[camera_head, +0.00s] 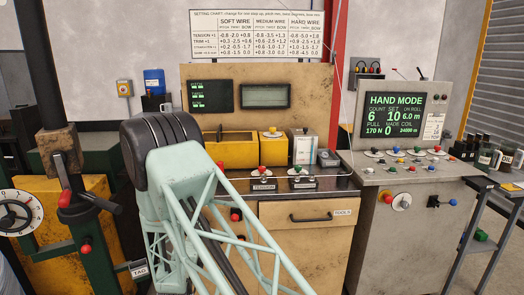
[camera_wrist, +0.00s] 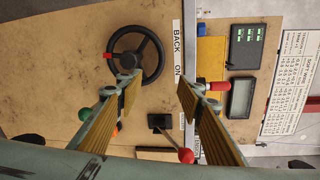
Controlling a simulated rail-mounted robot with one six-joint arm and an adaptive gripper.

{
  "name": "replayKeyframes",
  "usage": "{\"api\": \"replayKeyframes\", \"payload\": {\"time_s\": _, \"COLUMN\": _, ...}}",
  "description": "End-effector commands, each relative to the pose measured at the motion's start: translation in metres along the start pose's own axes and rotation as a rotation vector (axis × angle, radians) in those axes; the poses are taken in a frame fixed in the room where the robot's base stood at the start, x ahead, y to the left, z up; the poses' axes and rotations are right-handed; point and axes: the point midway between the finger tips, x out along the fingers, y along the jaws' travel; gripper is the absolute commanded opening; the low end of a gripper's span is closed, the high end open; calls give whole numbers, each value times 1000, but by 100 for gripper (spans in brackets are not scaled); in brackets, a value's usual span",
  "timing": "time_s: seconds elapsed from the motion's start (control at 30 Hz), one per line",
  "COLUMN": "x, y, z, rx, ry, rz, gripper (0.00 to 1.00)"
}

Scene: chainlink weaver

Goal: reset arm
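My arm's mint-green lattice link and dark ribbed joint fill the lower middle of the head view, in front of the bench. My gripper does not show clearly there. In the wrist view my gripper (camera_wrist: 158,90) is open, its two brown-padded fingers spread wide with nothing between them. Beyond them are a tan panel (camera_wrist: 60,70) with a black handwheel (camera_wrist: 153,62) and a black lever with a red knob (camera_wrist: 185,155). The fingers overlap the handwheel's lower edge in the picture; I cannot tell the distance.
A control cabinet (camera_head: 420,205) with a "HAND MODE" screen (camera_head: 394,112) stands at the right. A bench with a "TOOLS" drawer (camera_head: 310,219) is in the middle. A yellow machine with a dial (camera_head: 16,213) and a red-knobbed lever (camera_head: 86,247) stand close at the left.

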Motion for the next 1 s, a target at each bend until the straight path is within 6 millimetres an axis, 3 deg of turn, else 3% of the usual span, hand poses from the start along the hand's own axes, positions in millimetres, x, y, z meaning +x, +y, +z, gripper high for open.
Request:
{"api": "replayKeyframes", "payload": {"time_s": 0.43, "x": 9, "y": -69, "z": -18, "rx": -103, "ry": -5, "rz": 113, "gripper": 34}}
{"api": "replayKeyframes", "payload": {"time_s": 1.0, "x": -6, "y": -151, "z": -47, "rx": -255, "ry": -47, "rz": 248, "gripper": 34}}
